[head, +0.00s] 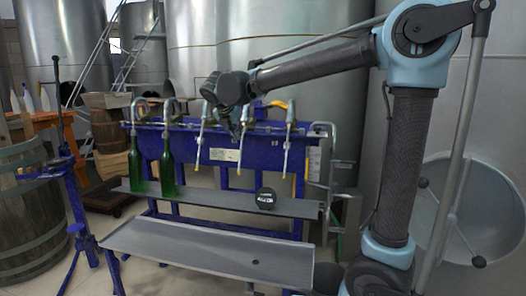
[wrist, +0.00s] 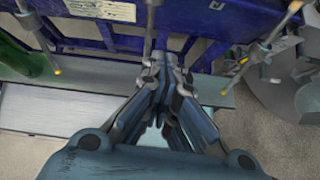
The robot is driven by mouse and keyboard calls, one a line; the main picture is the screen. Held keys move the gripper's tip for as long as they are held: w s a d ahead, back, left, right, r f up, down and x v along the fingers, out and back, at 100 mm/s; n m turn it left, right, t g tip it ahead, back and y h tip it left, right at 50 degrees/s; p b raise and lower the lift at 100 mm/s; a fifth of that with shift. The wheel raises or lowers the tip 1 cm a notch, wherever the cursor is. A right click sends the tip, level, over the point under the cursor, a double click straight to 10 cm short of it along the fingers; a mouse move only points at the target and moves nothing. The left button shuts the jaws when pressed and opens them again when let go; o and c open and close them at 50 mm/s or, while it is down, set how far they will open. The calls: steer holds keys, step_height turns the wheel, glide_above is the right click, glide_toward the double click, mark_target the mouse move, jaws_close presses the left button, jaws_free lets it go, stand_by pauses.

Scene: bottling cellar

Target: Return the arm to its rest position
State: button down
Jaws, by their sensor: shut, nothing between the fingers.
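My arm reaches leftward across the upper part of the head view, with its wrist in front of the blue filling rack (head: 190,146). My gripper (head: 240,130) hangs below the wrist, small and partly lost against the rack and spouts. In the wrist view my gripper (wrist: 165,65) points at the rack, its fingers together with nothing between them. Two green bottles, a left one (head: 136,165) and a right one (head: 168,168), stand upright on the grey shelf (head: 225,201) under the left spouts, apart from my gripper.
A black round object (head: 265,198) with white lettering sits on the shelf. A grey tray (head: 210,252) lies in front, lower. A blue stand (head: 72,175) and wooden barrel (head: 30,225) are at the left. Steel tanks (head: 270,60) stand close behind my arm.

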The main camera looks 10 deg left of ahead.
steer(key=d+f+m+g+h, duration=0.15)
steer(key=d+m, duration=0.25)
steer(key=d, duration=0.4)
steer(key=d+f+m+g, duration=0.1)
steer(key=d+f+m, duration=0.15)
steer(key=d, duration=0.65)
steer(key=s+d+f+m+g, duration=0.1)
steer(key=s+d+f+m, duration=0.25)
steer(key=d, duration=0.25)
steer(key=s+d+f+m+g, duration=0.1)
steer(key=s+d+f+m, duration=0.15)
steer(key=d+m, duration=0.3)
steer(key=s+d+f+m, duration=0.2)
steer(key=s+d+m, duration=0.1)
steer(key=d, duration=0.4)
steer(key=s+d+f+m+g+y, duration=0.1)
steer(key=s+d+f+m, duration=0.3)
steer(key=s+f+m, duration=0.3)
steer(key=s+d+f+m+g+y, duration=0.1)
steer(key=s+d+f+m, duration=0.3)
steer(key=s+f+m, duration=0.4)
steer(key=shift+s+d, duration=0.35)
steer(key=shift+s, duration=0.55)
steer(key=shift+f+y, duration=0.1)
steer(key=shift+y, duration=0.15)
steer(key=shift+w+f, duration=0.2)
steer(key=shift+w, duration=0.3)
steer(key=shift+a, duration=0.1)
